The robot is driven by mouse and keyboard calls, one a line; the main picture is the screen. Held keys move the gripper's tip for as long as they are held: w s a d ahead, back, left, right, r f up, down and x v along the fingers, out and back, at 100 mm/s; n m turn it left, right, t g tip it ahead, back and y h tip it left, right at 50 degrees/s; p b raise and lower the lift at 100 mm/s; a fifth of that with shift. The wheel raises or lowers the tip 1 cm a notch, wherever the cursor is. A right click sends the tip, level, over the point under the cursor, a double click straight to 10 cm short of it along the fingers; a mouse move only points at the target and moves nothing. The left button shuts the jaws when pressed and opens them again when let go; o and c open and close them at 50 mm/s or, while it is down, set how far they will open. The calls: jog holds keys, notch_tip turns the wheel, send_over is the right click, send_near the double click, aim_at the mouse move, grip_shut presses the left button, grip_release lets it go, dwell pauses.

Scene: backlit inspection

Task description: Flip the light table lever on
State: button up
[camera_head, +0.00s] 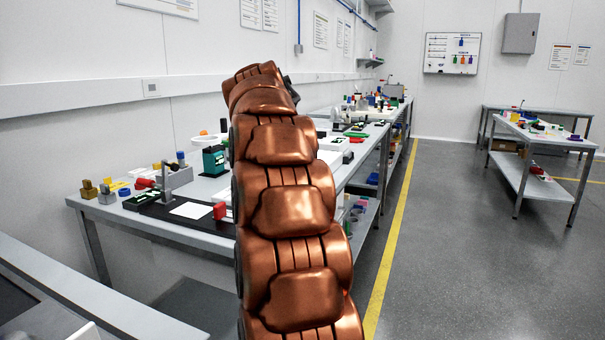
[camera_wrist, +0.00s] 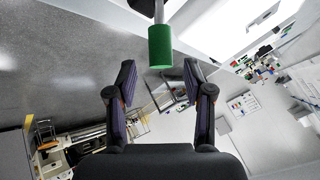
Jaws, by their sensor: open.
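A green cylindrical knob (camera_wrist: 160,46) on a short grey stem shows at the top middle of the wrist view; it looks like the lever's handle. Whether the lever is on or off I cannot tell. My gripper (camera_wrist: 158,72) is open, its two dark fingers apart with nothing between them. The knob lies beyond the fingertips, roughly centred on the gap, and no contact shows. A bright white panel (camera_wrist: 212,28), possibly the light table, shows to the right of the knob. In the head view my copper arm covers the gripper, and I cannot make out the lever.
Another table (camera_head: 540,138) stands at the right. The grey floor (camera_head: 460,250) right of the yellow line (camera_head: 391,235) is clear.

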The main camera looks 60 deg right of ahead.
jog(key=w+v, duration=0.1)
jog(key=v, duration=0.8)
jog(key=shift+s, duration=0.5)
jog(key=s+a+f+n+y+p, duration=0.15)
jog(key=a+n+y+p, duration=0.35)
jog(key=a+n+p, duration=1.5)
jog(key=s+a+f+n+g+y+p, duration=0.1)
jog(key=s+a+p, duration=0.3)
jog(key=s+a, duration=0.6)
jog(key=s+a+f+n+g+y+p, duration=0.1)
jog(key=s+a+f+n+g+p, duration=0.1)
jog(key=s+a, duration=0.7)
jog(key=a+f+n+p, duration=0.1)
jog(key=a+p, duration=0.1)
jog(key=a, duration=0.1)
jog(key=shift+s+a+f+n+y, duration=0.15)
jog(key=shift+s+f+n+y, duration=0.05)
jog(key=shift+s+n+y, duration=0.2)
